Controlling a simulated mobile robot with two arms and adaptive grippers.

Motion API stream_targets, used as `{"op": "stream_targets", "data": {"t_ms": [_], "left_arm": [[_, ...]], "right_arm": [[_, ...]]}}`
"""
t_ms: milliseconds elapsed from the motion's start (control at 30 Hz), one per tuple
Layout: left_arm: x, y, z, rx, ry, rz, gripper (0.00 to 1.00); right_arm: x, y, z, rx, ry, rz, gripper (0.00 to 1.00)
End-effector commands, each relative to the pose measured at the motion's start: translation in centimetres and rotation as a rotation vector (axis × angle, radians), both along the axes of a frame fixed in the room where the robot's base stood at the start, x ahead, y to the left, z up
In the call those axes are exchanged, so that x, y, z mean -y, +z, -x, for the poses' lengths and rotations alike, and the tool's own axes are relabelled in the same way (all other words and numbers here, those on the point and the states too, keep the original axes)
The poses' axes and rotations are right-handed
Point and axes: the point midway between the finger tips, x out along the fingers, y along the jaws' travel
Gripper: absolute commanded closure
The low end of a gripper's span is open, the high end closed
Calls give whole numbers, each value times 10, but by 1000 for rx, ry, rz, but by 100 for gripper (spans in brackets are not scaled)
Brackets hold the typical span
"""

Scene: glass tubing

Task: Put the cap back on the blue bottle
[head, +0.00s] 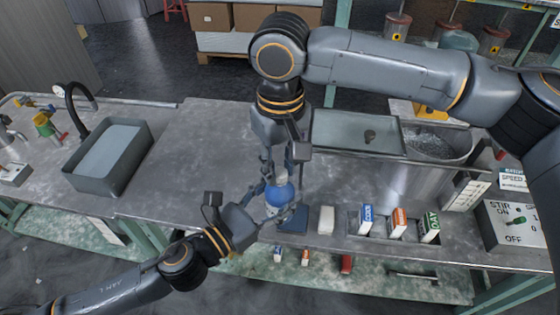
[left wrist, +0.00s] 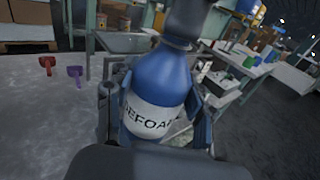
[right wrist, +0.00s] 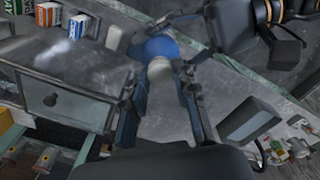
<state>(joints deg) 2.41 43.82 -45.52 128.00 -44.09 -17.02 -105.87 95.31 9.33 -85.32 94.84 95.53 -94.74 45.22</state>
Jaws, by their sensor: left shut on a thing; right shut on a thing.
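The blue bottle (head: 279,194) is held over the bench's front part, at the centre of the head view. In the left wrist view the bottle (left wrist: 162,85) leans slightly and shows a white label reading "DEFOA…". My left gripper (head: 268,200) is shut around its body. My right gripper (head: 280,172) comes down from above and is shut on the pale cap (head: 281,179). In the right wrist view the cap (right wrist: 158,69) lies between the fingertips, in line with the blue bottle behind it. Whether the cap touches or sits on the neck is hidden.
Small labelled boxes (head: 366,218) stand further right. A grey tray (head: 357,133) is behind, and a grey basin (head: 108,160) is left. The bench middle-left is clear.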

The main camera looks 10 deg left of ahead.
Motion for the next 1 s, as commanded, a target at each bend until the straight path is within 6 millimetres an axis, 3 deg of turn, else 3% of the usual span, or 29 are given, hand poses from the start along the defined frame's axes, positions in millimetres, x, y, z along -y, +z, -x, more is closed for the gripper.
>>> {"op": "stream_targets", "data": {"t_ms": [133,267,1000], "left_arm": [[0,0,0,1,0,1,100],[0,0,0,1,0,1,100],[0,0,0,0,-1,0,100]], "right_arm": [[0,0,0,-1,-54,-1,81],[0,0,0,-3,-240,-1,81],[-2,-1,0,-8,-1669,-6,81]]}}
